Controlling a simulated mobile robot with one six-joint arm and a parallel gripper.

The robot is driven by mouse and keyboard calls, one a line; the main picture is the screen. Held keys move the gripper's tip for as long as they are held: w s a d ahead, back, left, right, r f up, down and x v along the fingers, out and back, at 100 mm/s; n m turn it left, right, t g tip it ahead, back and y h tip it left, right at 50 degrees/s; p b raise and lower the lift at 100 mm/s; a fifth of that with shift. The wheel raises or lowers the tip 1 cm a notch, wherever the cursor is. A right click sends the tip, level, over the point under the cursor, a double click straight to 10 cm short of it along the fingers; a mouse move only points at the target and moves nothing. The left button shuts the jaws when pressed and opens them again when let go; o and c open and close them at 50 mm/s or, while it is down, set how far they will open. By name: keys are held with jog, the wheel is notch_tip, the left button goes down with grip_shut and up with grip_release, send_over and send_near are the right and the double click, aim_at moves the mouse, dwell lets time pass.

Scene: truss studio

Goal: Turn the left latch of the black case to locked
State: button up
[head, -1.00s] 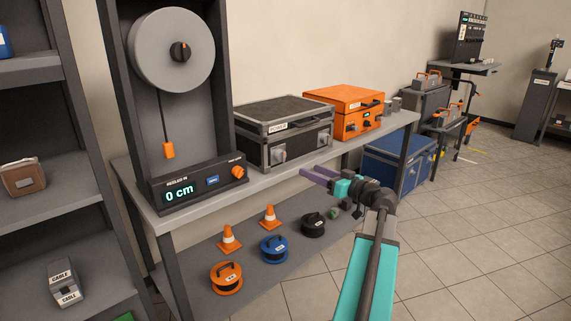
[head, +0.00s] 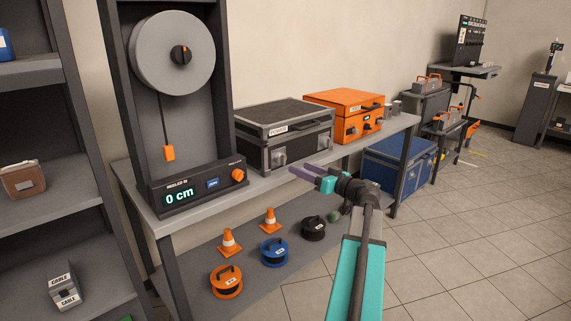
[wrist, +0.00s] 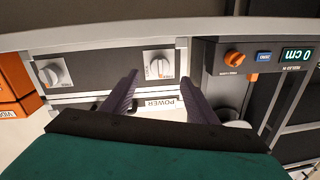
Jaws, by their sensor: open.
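The black case (head: 285,135) with grey edges and a POWER label stands on the bench. Its left latch (head: 279,159), a grey knob on a light plate, is on the front face; the right latch (head: 324,142) is further along. The wrist view is upside down: the left latch (wrist: 158,67) shows between my fingertips, the right latch (wrist: 51,74) at the left. My gripper (head: 294,172) has purple fingers, open and empty, in front of the case near the left latch. In the wrist view my gripper (wrist: 160,80) points at the case front. No contact is visible.
A reel device (head: 195,190) reading 0 cm stands left of the case, with an orange knob. An orange case (head: 345,118) stands right. The bench top (head: 262,183) has a narrow clear strip in front. Cones and cable reels sit on the lower shelf (head: 255,285).

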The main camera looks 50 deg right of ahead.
aim_at(285, 161)
jog(key=w, duration=0.8)
jog(key=shift+w, duration=0.3)
